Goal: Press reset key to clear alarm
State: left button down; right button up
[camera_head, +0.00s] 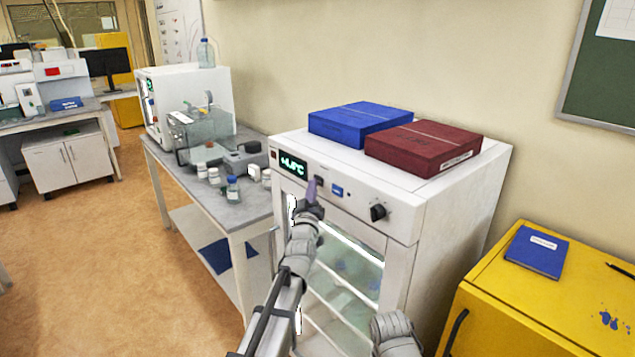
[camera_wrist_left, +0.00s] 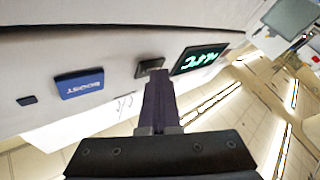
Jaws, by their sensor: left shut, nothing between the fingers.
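A white cabinet (camera_head: 345,195) with a glass door carries a front panel with a green-lit temperature display (camera_head: 292,163). A dark key (camera_wrist_left: 149,66) sits beside the display (camera_wrist_left: 199,59) in the left wrist view; its label is not readable. A blue key marked BOOST (camera_wrist_left: 79,83) is further left there, and it also shows in the head view (camera_head: 337,191). My left gripper (camera_head: 312,184) is shut and empty, its fingertips (camera_wrist_left: 156,74) at the lower edge of the dark key. I cannot tell whether they touch it. My right gripper is out of view.
A black knob (camera_head: 378,212) is on the panel's right. A blue box (camera_head: 360,120) and a dark red box (camera_head: 422,147) lie on the cabinet. A bench (camera_head: 225,203) with bottles stands left, a yellow cabinet (camera_head: 540,300) right. The floor at left is clear.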

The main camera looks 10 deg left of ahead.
pick_arm(q)
jog(key=shift+s+a, duration=0.4)
jog(key=shift+s, duration=0.15)
jog(key=s+a, duration=0.1)
jog(key=s, duration=0.1)
jog(key=s+a, duration=0.2)
dwell(0.5)
jog(key=shift+f, duration=0.1)
dwell(0.4)
jog(key=s+d+f+m+g+h, duration=0.1)
jog(key=s+d+f+m+g, duration=0.35)
jog(key=f, duration=0.45)
jog(key=s+d+f+m+g+h, duration=0.1)
jog(key=s+d+f+g+h, duration=0.15)
jog(key=d+f+g, duration=0.45)
jog(key=s+d+f+m+g+y, duration=0.1)
jog(key=s+d+f+g, duration=0.1)
jog(key=s, duration=0.7)
jog(key=s+d+f+m+g+y, duration=0.1)
jog(key=s+f+m+g, duration=0.1)
jog(key=s+f+g, duration=0.3)
jog(key=s+d+f+m+g+y, duration=0.1)
jog(key=s+f, duration=0.4)
jog(key=s, duration=0.8)
jog(key=shift+d+m+g, duration=0.45)
jog(key=shift+d+g, duration=0.4)
jog(key=shift+g, duration=0.3)
